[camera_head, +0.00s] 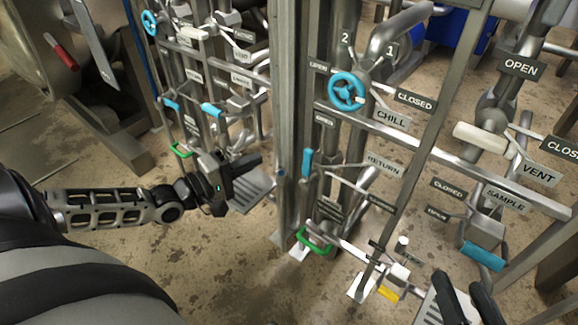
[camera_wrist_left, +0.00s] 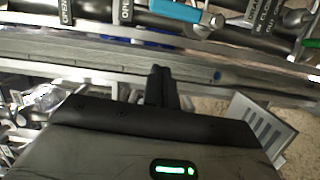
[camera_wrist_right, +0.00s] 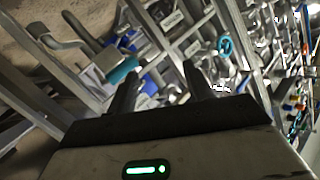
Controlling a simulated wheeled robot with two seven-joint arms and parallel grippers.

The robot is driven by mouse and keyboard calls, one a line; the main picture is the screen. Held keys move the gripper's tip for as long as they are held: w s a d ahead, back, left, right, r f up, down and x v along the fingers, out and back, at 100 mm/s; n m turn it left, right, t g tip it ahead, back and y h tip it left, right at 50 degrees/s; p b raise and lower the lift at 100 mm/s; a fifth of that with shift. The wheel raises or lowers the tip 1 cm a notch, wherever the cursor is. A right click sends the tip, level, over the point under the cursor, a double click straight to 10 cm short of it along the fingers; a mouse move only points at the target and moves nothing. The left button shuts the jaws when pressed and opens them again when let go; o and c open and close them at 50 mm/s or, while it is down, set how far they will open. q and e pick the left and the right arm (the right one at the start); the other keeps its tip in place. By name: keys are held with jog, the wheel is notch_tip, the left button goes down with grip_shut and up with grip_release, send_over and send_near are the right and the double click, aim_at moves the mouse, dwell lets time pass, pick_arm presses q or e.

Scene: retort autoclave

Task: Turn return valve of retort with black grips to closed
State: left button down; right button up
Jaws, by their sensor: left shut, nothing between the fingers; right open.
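The RETURN label (camera_head: 385,165) is on the right-hand pipe panel. A light-blue lever (camera_head: 307,162) stands roughly upright to its left, near a small OPEN plate (camera_head: 325,120). I cannot tell which retort has black grips. My left gripper (camera_head: 256,162) is shut and empty, left of that lever and apart from it, with a steel post between. In the left wrist view, its fingertips (camera_wrist_left: 160,72) point at a grey rail, with a light-blue handle (camera_wrist_left: 174,10) beyond. My right gripper (camera_head: 466,290) is open and empty at the lower right; its spread fingers show in the right wrist view (camera_wrist_right: 160,85).
The steel post (camera_head: 289,110) separates the two panels. A blue CHILL handwheel (camera_head: 347,91), a white VENT handle (camera_head: 480,137), a blue SAMPLE handle (camera_head: 483,256) and a green handle (camera_head: 314,244) surround the lever. Bare floor (camera_head: 230,275) lies in front.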

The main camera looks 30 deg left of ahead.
aim_at(306, 170)
pick_arm(q)
jog(key=w+d+b, duration=0.2)
jog(key=w+d, duration=0.3)
jog(key=d, duration=0.1)
jog(key=shift+w+f, duration=0.25)
jog(key=shift+w, duration=0.15)
pick_arm(e)
jog(key=shift+a+r+m+t+y, duration=0.25)
jog(key=shift+r+m+t+y, duration=0.15)
jog(key=shift+r+t+y, duration=0.1)
pick_arm(q)
jog(key=shift+d, duration=0.1)
pick_arm(e)
jog(key=shift+r, duration=0.1)
